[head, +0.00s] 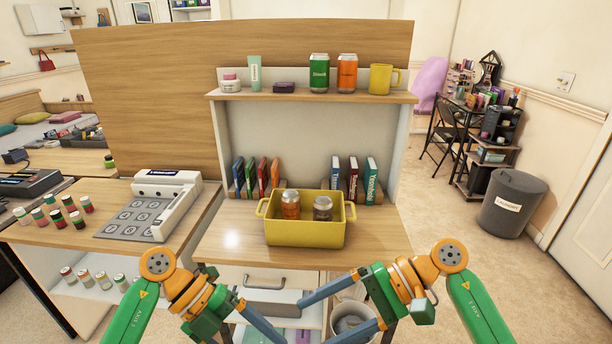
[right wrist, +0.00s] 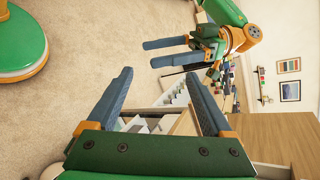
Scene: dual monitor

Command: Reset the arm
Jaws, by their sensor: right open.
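My right gripper (head: 313,322) is open and empty, low in front of the desk (head: 225,245) in the head view. Its two blue fingers are spread wide in the right wrist view (right wrist: 160,74). My left gripper (head: 266,338) is also low in front of the desk, partly cut off by the bottom edge. In the right wrist view its two fingers (right wrist: 149,53) are parted with nothing between them. Both forearms reach inward from the lower corners, and both grippers are apart from the things on the desk.
A yellow basket (head: 305,234) on the desk holds two cans. Books stand behind it. The shelf (head: 300,96) bears cans, a yellow mug (head: 382,79) and small items. A label machine (head: 160,200) stands left. A drawer (head: 265,284) and bin (head: 352,322) are close to my grippers.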

